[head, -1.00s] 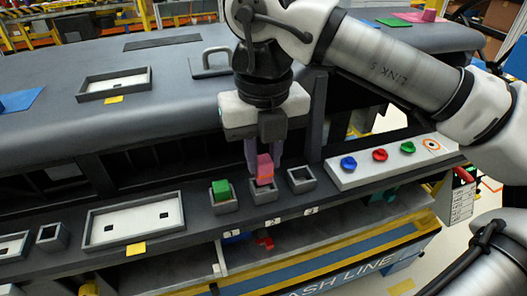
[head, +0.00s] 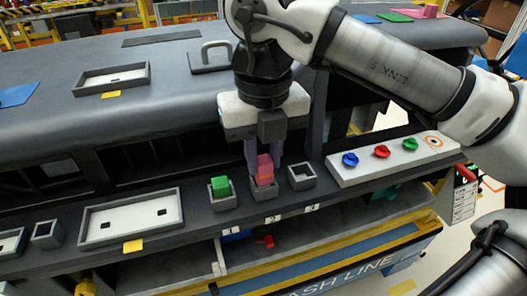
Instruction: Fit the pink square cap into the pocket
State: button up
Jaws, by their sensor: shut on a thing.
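The pink square cap (head: 265,168) is between the fingers of my gripper (head: 264,160), which is shut on it. The cap sits at the mouth of the middle small grey pocket (head: 265,188), its lower part inside the rim and its top standing above it. I cannot tell how deep it sits. A green cap (head: 219,186) stands in the pocket to the left (head: 222,201). The pocket to the right (head: 302,176) is empty.
A white panel with blue, red and green knobs (head: 381,151) lies to the right. A wide shallow tray (head: 130,219) lies to the left. A handle (head: 212,57) rises behind my gripper. A red piece (head: 265,241) lies on the shelf below.

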aim_at(263, 161)
jog(key=shift+f+b, duration=0.85)
jog(key=shift+f, duration=0.2)
jog(key=o, duration=1)
jog(key=shift+r, duration=0.1)
jog(key=shift+o, duration=0.2)
jog(key=shift+r, duration=0.1)
notch_tip(263, 161, up, 14)
jog(key=shift+f, duration=0.2)
